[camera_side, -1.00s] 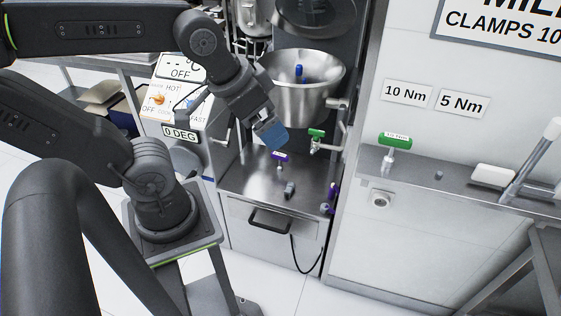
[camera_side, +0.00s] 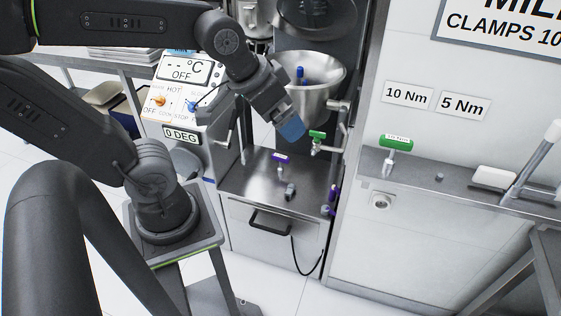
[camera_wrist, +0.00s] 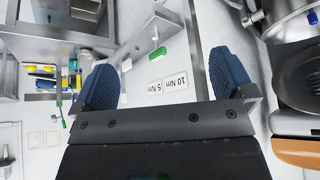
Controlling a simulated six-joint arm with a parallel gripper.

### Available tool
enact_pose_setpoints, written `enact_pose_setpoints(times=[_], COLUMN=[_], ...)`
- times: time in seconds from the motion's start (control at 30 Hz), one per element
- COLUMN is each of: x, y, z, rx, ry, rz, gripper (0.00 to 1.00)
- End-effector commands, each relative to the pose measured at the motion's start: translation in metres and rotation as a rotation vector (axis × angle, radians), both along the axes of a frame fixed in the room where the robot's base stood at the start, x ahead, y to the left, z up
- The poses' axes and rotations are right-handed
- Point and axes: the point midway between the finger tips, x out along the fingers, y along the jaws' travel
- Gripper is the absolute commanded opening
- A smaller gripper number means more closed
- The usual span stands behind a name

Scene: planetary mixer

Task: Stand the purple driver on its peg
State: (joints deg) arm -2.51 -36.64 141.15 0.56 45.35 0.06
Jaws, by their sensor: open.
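The purple driver (camera_side: 281,157), a T-handled tool with a pale label, appears upright on the steel deck below the mixing bowl. My gripper (camera_side: 291,131) is above it and slightly to its right in the side view, apart from it. In the wrist view my gripper (camera_wrist: 165,82) has its two blue fingers spread wide with nothing held between them. A small grey stub (camera_side: 438,177), which looks like a peg, is on the right shelf, beneath the 5 Nm sign. I do not make out the purple driver in the wrist view.
A green driver (camera_side: 396,142) stands on the right shelf (camera_side: 415,180), left of the stub. The steel bowl (camera_side: 318,98) and a green-handled valve (camera_side: 317,135) are close to my gripper. A grey fitting (camera_side: 290,190) and another purple part (camera_side: 333,191) are on the deck's right side.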

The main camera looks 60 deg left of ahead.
Motion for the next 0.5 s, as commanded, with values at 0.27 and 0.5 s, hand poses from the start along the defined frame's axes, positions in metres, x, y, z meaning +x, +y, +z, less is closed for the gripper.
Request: enact_pose_setpoints(times=[0.27,0.5], x=[0.109,0.182], y=[0.062,0.135], z=[-0.031,-0.086], rx=[0.042,0.082], ry=[-0.100,-0.197], rz=[0.134,0.235], gripper=[1.00,1.00])
